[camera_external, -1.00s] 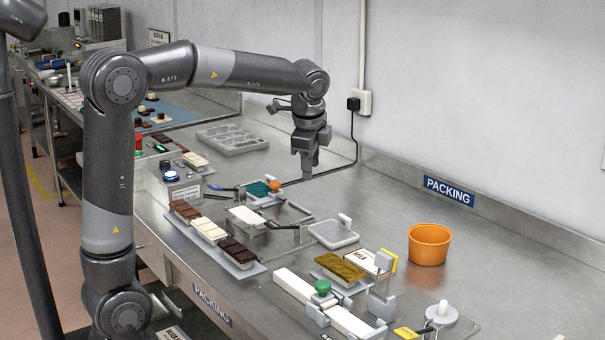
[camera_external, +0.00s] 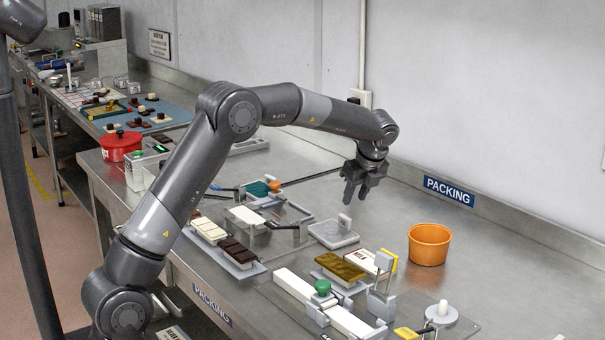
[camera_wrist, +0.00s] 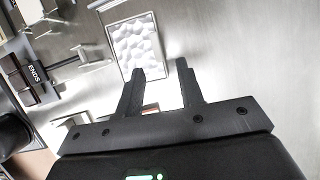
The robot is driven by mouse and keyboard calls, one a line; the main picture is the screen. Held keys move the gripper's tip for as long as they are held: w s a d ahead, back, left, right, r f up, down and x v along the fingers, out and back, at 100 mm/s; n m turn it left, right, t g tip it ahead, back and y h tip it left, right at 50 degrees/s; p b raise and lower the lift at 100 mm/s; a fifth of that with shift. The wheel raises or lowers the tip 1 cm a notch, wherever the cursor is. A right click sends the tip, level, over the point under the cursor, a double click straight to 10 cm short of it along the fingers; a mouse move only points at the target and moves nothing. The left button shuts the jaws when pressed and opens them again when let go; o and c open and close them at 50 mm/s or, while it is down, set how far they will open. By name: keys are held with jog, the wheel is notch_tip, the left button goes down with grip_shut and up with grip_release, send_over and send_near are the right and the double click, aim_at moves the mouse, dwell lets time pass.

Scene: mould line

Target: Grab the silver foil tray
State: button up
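The silver foil tray (camera_external: 334,235) is a shallow, light grey square tray with a small upright tab at its back edge, lying on the steel bench. In the wrist view the tray (camera_wrist: 138,46) shows a crinkled, bright inside, just beyond my left fingertip. My gripper (camera_external: 354,199) hangs above the bench, slightly right of and behind the tray in the outside view. Its two fingers point down and stand apart with nothing between them, as the wrist view (camera_wrist: 160,70) also shows. I see no contact with the tray.
Left of the tray are a frame with a dark handle (camera_external: 284,226) and chocolate bars on a board (camera_external: 238,251). An orange tub (camera_external: 429,244) is at right. Bench between tray and tub is clear.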

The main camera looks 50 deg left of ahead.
aim_at(346, 217)
jog(key=x, duration=0.7)
jog(key=shift+s+a+f, duration=0.2)
jog(key=shift+s+f, duration=0.1)
jog(key=shift+f, duration=0.05)
grip_shut()
